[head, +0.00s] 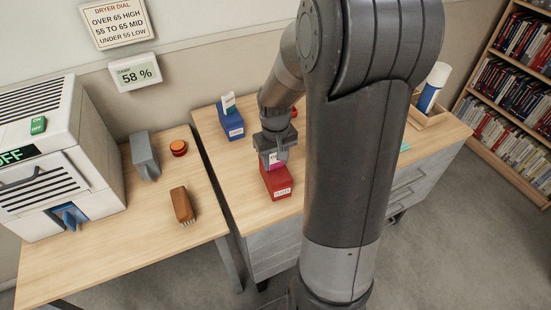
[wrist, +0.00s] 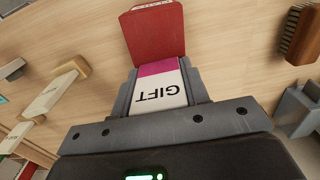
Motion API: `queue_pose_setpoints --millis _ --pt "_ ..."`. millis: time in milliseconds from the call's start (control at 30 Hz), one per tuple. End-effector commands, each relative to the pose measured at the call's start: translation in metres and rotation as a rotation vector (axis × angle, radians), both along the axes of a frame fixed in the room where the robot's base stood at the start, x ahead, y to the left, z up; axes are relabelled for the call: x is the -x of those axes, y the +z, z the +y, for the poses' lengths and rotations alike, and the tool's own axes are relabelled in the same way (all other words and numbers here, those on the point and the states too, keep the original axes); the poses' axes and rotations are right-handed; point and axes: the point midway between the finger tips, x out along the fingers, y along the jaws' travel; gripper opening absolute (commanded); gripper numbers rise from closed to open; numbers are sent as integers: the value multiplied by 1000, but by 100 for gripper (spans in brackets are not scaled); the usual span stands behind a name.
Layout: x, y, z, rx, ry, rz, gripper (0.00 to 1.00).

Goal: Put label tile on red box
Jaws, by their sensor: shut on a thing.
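A white label tile with a magenta band and the word GIFT (wrist: 160,88) is held between the fingers of my gripper (wrist: 160,95), which is shut on it. In the head view the tile (head: 274,160) shows just below my gripper (head: 274,148). The red box (head: 277,184), with a white label on its front, stands on the right desk directly below the tile. In the wrist view the red box (wrist: 154,36) lies just beyond the tile's magenta end. I cannot tell whether tile and box touch.
A blue box (head: 231,125) with a card in its top stands behind left of the red box. A wooden tray (head: 432,116) holds a blue-and-white bottle at the right. The left desk bears a brush (head: 182,205), an orange round object (head: 179,148) and a white machine (head: 50,160).

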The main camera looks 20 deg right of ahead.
Motion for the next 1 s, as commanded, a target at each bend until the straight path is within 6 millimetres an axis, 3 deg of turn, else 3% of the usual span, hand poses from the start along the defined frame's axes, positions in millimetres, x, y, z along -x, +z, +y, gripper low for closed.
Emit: queue_pose_setpoints --millis 267,300,567,833,1000 --pt "0 -2 0 0 0 1 18" --pt "0 -3 0 0 0 1 42" --pt "0 -2 0 0 0 0 63" --pt "0 0 0 1 0 -1 63" --pt "-1 19 -1 3 0 -4 63"
